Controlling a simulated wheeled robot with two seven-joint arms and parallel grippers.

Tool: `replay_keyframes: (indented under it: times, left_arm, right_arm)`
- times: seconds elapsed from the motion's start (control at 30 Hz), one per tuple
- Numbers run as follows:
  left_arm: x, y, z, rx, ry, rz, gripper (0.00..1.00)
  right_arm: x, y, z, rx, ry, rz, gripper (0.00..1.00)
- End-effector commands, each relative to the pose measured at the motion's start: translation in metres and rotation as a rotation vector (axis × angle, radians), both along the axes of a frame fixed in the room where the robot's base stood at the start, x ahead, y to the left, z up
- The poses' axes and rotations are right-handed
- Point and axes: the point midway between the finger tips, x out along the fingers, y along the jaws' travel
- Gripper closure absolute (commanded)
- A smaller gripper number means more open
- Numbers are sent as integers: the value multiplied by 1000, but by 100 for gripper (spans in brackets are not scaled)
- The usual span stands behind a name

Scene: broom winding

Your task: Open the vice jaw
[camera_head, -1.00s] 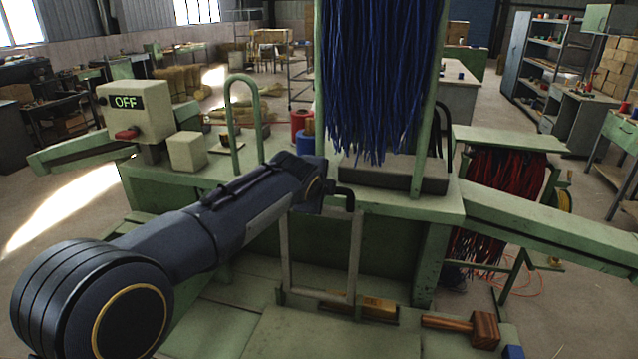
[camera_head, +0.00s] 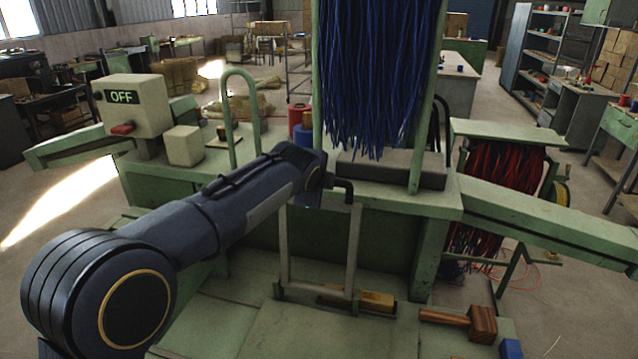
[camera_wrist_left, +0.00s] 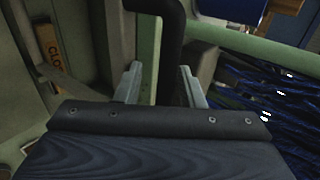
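A black bent handle (camera_head: 344,188) sticks out at the front edge of the green bench, just past the end of my left arm. In the left wrist view, a thick black bar (camera_wrist_left: 170,22), likely this handle, runs down between the far ends of my left fingers. My left gripper (camera_wrist_left: 160,78) is open, with a clear gap between its fingers; I cannot tell whether they touch the bar. A dark grey block (camera_head: 392,170) lies on the bench below hanging blue bristles (camera_head: 380,80); I cannot tell whether it is the vice jaw. My right gripper is not in view.
A yellow plate (camera_wrist_left: 51,45) with partly hidden letters "CLO" shows at the left wrist view's left. A grey metal frame (camera_head: 353,245) hangs below the bench. A wooden mallet (camera_head: 482,324) lies low at right. A box reading "OFF" (camera_head: 145,100) stands at the bench's left.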

Motion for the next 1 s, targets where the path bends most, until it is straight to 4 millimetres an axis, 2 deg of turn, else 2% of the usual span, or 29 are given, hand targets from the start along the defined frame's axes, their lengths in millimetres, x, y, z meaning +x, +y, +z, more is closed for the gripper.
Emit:
replay_keyframes:
  times: [0.27, 0.7, 1.0]
  left_arm:
    - [-3, 1, 3, -2, -2, 0, 64]
    - [-53, 17, 41, -3, -2, -1, 64]
    - [-60, 19, 47, 0, 0, 0, 64]
  right_arm:
    - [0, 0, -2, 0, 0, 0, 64]
    - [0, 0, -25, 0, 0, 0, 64]
    - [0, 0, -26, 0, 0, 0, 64]
